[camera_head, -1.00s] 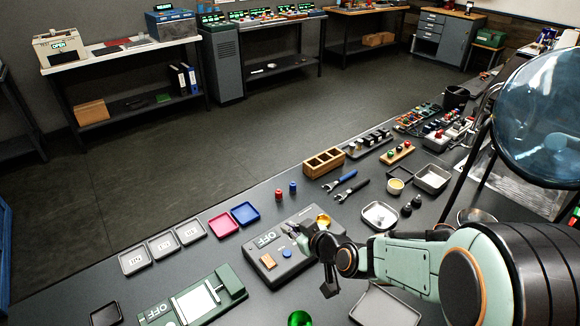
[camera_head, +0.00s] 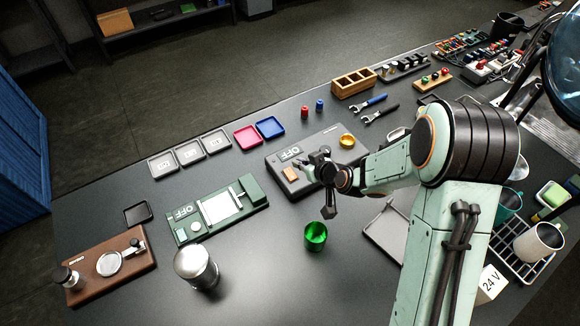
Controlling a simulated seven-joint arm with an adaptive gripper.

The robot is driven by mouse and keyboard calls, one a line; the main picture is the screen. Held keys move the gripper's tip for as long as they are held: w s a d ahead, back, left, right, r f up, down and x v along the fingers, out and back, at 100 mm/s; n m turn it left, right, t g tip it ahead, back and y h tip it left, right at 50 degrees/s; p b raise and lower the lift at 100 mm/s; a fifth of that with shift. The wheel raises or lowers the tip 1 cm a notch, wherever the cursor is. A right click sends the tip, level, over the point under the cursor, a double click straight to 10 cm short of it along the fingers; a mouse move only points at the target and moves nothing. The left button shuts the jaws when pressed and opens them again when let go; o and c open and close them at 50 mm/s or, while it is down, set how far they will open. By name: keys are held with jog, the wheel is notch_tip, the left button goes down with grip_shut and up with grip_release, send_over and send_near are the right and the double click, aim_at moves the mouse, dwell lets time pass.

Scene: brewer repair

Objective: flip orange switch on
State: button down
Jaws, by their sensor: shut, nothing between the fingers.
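The grey box (camera_head: 325,142) lies on the dark bench and shows an "OFF" label (camera_head: 290,153). A small orange-tan square switch (camera_head: 290,174) sits on its front left part. A gold round knob (camera_head: 346,141) is at its back right. My gripper (camera_head: 303,166) is shut and empty, over the box just right of the orange switch. I cannot tell if it touches the box. My gripper and wrist hide part of the box's front, including most of the blue button.
A green device (camera_head: 218,209), also marked "OFF", lies to the left. A green cup (camera_head: 315,236) and a metal canister (camera_head: 196,268) stand in front. A grey tray (camera_head: 386,230) is right of the cup. Red and blue trays (camera_head: 246,137) lie behind left.

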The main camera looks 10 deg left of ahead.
aim_at(286, 168)
jog(key=x, duration=0.5)
jog(key=shift+w+a+f, duration=0.1)
jog(key=shift+a+f, duration=0.05)
jog(key=shift+f, duration=0.15)
notch_tip(286, 168, down, 2)
jog(key=shift+f, duration=0.15)
jog(key=shift+w+f, duration=0.15)
jog(key=shift+f, duration=0.45)
jog(key=shift+a+f, duration=0.15)
jog(key=shift+f, duration=0.25)
